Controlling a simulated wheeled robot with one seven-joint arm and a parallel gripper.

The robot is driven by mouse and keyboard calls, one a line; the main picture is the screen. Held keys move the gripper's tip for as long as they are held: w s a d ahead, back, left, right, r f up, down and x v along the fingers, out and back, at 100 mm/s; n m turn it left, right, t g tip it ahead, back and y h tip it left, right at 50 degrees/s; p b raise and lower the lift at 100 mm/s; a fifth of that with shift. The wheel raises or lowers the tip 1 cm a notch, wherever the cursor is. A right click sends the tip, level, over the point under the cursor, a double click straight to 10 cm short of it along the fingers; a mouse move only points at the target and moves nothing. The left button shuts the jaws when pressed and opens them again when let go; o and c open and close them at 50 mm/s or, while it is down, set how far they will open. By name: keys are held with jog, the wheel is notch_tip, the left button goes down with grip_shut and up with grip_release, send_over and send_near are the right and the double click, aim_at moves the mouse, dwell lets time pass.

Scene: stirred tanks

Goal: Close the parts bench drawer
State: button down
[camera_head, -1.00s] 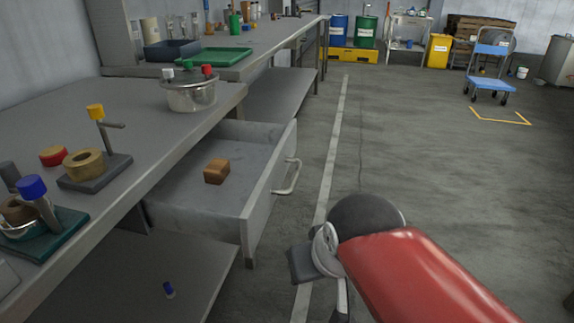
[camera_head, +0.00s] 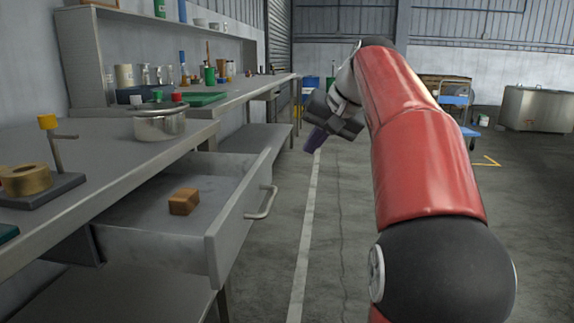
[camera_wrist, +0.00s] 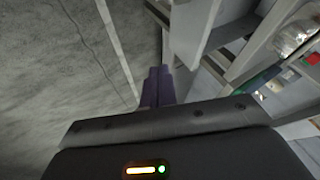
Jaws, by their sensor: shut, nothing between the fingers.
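The parts bench drawer (camera_head: 190,215) is pulled out from under the grey bench at left, with a brown block (camera_head: 184,201) lying inside it. Its front panel (camera_head: 240,212) carries a pale bar handle (camera_head: 263,203). My gripper (camera_head: 315,139) has dark purple fingers and is shut and empty. It hangs in the air to the right of and beyond the drawer front, apart from the handle. In the wrist view the shut fingers (camera_wrist: 158,85) point up the picture, with a grey panel, likely the drawer's, to their right.
The floor right of the drawer is clear along a white line (camera_head: 304,235). A blue cart (camera_head: 455,100) stands far back.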

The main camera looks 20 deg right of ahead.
jog(key=shift+w+a+f+b, duration=0.4)
jog(key=shift+w+a+f, duration=0.55)
jog(key=shift+w+f, duration=0.3)
jog(key=shift+w+a+f+b, duration=0.35)
jog(key=shift+w+a+f, duration=0.55)
jog(key=shift+w+f, duration=0.3)
jog(key=shift+w+a+f+b, duration=0.4)
jog(key=shift+w+a+f, duration=0.55)
jog(key=shift+w+f, duration=0.3)
jog(key=shift+s, duration=0.1)
jog(key=p, duration=0.8)
send_over(217, 185)
jog(key=shift+s+d+r, duration=0.15)
jog(key=shift+s+d, duration=0.15)
jog(key=shift+w+a+f, duration=0.2)
jog(key=shift+a, duration=0.15)
